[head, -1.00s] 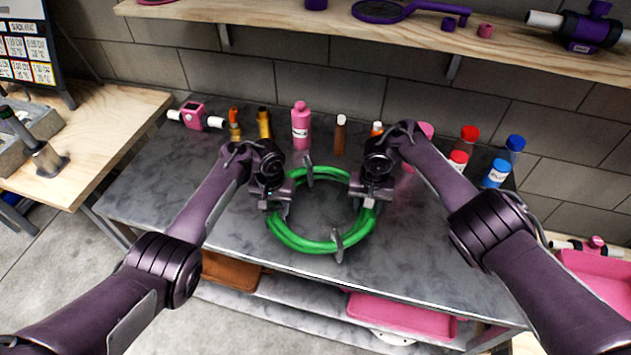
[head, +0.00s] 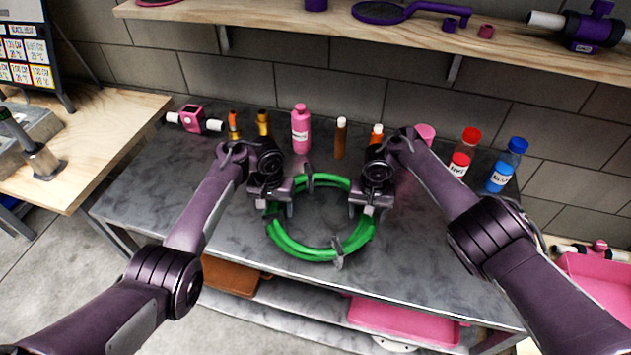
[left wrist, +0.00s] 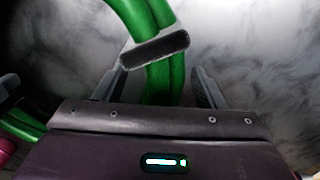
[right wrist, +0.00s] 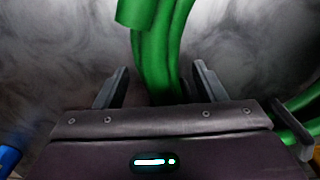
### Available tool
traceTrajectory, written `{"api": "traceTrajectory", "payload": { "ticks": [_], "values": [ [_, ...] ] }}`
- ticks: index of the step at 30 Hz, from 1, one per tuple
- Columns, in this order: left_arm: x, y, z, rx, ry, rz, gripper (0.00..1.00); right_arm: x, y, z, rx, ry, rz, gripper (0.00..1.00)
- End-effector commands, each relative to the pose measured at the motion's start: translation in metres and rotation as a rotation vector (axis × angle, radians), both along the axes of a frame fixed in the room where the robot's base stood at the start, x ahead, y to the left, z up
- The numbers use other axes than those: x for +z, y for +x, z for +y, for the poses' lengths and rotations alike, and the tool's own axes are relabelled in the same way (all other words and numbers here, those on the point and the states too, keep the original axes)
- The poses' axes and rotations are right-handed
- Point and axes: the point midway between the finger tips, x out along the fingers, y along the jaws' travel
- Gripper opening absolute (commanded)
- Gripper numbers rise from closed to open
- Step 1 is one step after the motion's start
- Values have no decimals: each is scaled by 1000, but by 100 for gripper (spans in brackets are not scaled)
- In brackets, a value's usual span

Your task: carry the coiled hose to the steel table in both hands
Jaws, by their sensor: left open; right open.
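The coiled green hose (head: 292,246) lies flat as a ring on the steel table (head: 190,236), with grey ties at its far and near sides. My left gripper (head: 278,207) is at the ring's left side. In the left wrist view its open fingers (left wrist: 160,88) stand on either side of the hose (left wrist: 165,75), near a dark tie. My right gripper (head: 362,208) is at the ring's right side. In the right wrist view its open fingers (right wrist: 155,85) straddle the hose (right wrist: 155,50) with gaps. The hose parts under both grippers are hidden in the head view.
Behind the hose stand a pink bottle (head: 300,130), small brown and orange bottles (head: 340,138), and red-capped (head: 464,152) and blue (head: 506,165) containers. A pink device (head: 194,119) is at the back left. A wooden shelf (head: 300,22) overhangs the back. The table's front is clear.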

Motion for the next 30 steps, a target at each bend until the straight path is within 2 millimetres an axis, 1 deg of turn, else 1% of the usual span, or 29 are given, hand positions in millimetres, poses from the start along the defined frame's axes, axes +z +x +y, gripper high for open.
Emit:
{"api": "traceTrajectory", "payload": {
  "ticks": [1, 6, 9, 12, 16, 19, 27, 30],
  "values": [
    [12, 1, -2, -1, -6, -3, 64, 0, 0, 0, 0, 0, 0, 64],
    [49, 1, -3, 0, -7, -3, 64, 0, 0, 0, 0, 0, 0, 64],
    [66, 0, -1, 2, -3, -2, 64, 0, 0, 0, 0, 0, 0, 64],
    [80, 1, -1, 1, -2, -2, 64, 0, 0, 0, 0, 0, 0, 64],
    [89, 0, 0, 1, -1, 0, 64, 1, 0, 0, 1, 1, 0, 64],
    [91, 0, 1, 1, 1, 1, 64, 9, 1, 0, 1, 3, -1, 64],
    [91, 0, 1, 1, 1, 1, 64, 54, 1, 0, 0, 2, -3, 64],
    [91, 0, 1, 1, 1, 1, 64, 66, 0, 0, 0, 3, 2, 64]
  ]
}}
